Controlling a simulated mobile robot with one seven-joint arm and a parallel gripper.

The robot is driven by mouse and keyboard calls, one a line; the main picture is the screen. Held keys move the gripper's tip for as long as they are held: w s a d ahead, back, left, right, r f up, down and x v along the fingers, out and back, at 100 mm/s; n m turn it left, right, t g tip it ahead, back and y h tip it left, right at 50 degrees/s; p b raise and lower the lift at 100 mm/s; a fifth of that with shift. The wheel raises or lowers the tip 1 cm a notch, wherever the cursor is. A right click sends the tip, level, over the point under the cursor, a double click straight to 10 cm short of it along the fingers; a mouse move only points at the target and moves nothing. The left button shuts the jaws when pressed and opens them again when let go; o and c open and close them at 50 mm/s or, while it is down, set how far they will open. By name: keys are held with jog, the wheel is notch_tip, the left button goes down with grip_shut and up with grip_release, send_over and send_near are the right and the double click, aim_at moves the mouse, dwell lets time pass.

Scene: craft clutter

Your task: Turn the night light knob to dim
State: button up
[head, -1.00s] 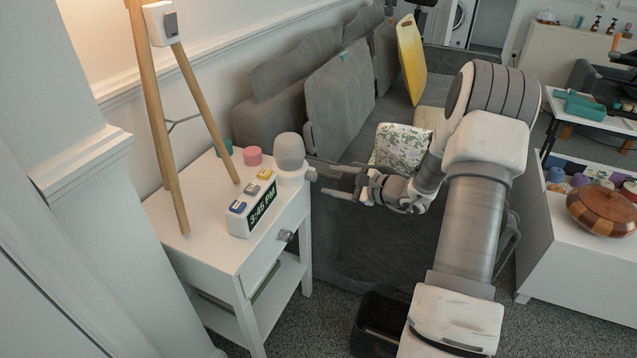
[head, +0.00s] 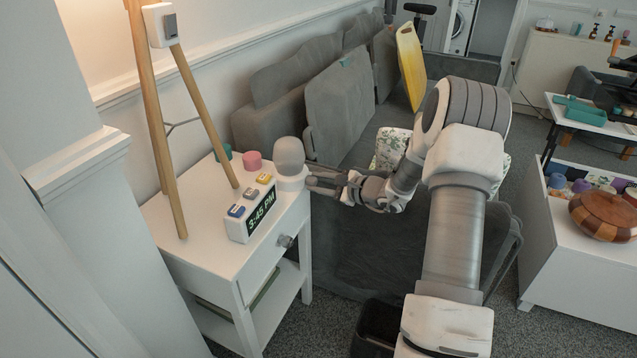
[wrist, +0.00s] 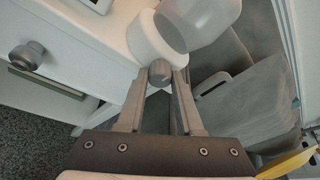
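The night light (head: 289,156) has a grey dome on a round white base and stands at the right end of the white side table. Its grey knob (wrist: 159,72) sticks out of the base in the wrist view, where the white base (wrist: 150,40) and pale dome (wrist: 205,18) also show. My gripper (head: 311,183) is level with the base, at its right side. In the wrist view its two fingertips (wrist: 160,76) sit on either side of the knob and appear to touch it. The fingers hide the knob in the head view.
The side table (head: 185,215) also bears a digital clock (head: 251,210), a pink cylinder (head: 252,160) and a wooden tripod (head: 160,130). A drawer knob (head: 285,241) projects from its front. Grey cushions (head: 340,105) stand behind; a dark bin (head: 375,325) is below.

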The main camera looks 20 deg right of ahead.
grip_shut()
